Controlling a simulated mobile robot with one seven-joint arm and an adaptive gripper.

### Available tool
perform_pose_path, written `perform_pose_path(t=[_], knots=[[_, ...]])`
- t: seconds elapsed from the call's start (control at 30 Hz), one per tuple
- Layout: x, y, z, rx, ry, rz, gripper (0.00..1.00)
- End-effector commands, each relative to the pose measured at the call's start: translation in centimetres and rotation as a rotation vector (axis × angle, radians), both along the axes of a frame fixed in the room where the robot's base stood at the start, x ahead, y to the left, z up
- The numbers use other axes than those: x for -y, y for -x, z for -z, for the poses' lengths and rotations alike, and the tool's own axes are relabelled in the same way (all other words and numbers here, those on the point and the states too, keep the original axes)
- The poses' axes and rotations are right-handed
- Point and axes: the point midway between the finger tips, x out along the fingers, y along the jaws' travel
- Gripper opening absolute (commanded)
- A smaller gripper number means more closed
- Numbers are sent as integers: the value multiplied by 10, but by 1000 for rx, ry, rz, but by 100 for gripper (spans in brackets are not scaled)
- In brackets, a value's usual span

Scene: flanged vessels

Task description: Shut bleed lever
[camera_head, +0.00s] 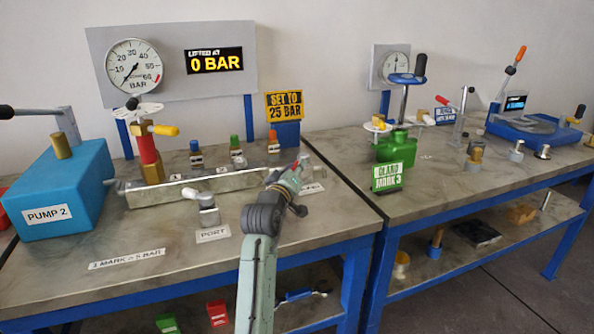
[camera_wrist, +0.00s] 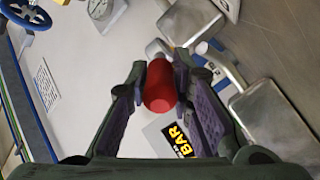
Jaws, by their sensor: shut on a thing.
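My gripper (camera_head: 293,177) is at the right end of the metal manifold bar (camera_head: 225,182) on the left bench. In the wrist view, my gripper (camera_wrist: 162,90) has its two fingers on either side of a red, rounded lever handle (camera_wrist: 160,88) and is shut on it. A pale metal stem shows beyond the handle. I take this handle to be the bleed lever; in the head view my gripper hides most of it. A small white label (camera_head: 313,188), partly hidden, lies beside my gripper. The lever's exact angle cannot be told.
A display (camera_head: 214,60) reads 0 BAR beside a round gauge (camera_head: 134,66). A blue PUMP 2 box (camera_head: 62,195) stands left. A yellow SET TO 25 BAR sign (camera_head: 284,105) stands behind the bar. The bench front is mostly clear. A second bench (camera_head: 440,185) is at right.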

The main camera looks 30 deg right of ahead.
Motion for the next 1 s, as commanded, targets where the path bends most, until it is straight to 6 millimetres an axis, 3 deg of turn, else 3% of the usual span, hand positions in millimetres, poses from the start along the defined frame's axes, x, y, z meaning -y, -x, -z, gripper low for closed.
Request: perform_pose_path(t=[0.17, 0.2, 0.5, 0.83, 1.0], knots=[[0, 0, 1, -1, -2, -1, 0], [0, 0, 1, -1, -2, -1, 21], [0, 0, 0, -2, 0, -1, 41], [-2, 1, 0, -1, 1, -1, 41], [-19, 14, 1, 0, 1, -2, 41]])
